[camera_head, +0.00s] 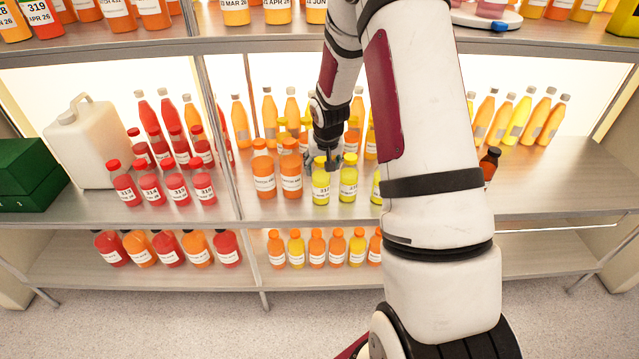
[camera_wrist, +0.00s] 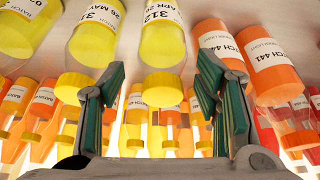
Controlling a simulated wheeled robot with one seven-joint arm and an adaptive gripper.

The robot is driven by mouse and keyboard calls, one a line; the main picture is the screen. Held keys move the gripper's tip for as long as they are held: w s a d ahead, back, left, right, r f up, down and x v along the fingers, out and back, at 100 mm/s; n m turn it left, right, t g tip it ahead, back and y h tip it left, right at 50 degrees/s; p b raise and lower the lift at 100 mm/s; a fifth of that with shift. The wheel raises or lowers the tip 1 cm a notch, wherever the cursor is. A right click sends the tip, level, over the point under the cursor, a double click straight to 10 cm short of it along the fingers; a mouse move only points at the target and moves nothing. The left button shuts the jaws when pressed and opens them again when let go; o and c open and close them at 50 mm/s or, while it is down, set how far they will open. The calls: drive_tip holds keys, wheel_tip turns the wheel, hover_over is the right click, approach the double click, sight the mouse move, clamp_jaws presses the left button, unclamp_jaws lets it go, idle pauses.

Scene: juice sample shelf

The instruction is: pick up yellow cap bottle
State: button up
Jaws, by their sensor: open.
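Yellow bottles with yellow caps stand in the front row of the middle shelf. One is left of centre (camera_head: 320,185), and another (camera_head: 348,181) is just to its right. My gripper (camera_head: 333,160) is above and behind these two, partly hidden by their caps. In the wrist view, which looks upside down, my gripper (camera_wrist: 160,75) is open and empty. The yellow bottle marked 312 (camera_wrist: 160,40) appears between its fingertips, not gripped. A second yellow bottle (camera_wrist: 95,38) is left of the left finger, its cap close to that finger.
Orange bottles (camera_head: 290,172) stand just left of the yellow ones, with more bottles behind. Red bottles (camera_head: 176,188), a white jug (camera_head: 85,145) and a green box (camera_head: 30,178) are further left. The shelf board right of my arm (camera_head: 560,180) has free room.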

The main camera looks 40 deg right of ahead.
sight(321, 175)
drive_tip(key=shift+b+x, duration=0.35)
drive_tip(key=shift+x, duration=2.8)
drive_tip(key=shift+a, duration=0.2)
drive_tip(key=c, duration=1.1)
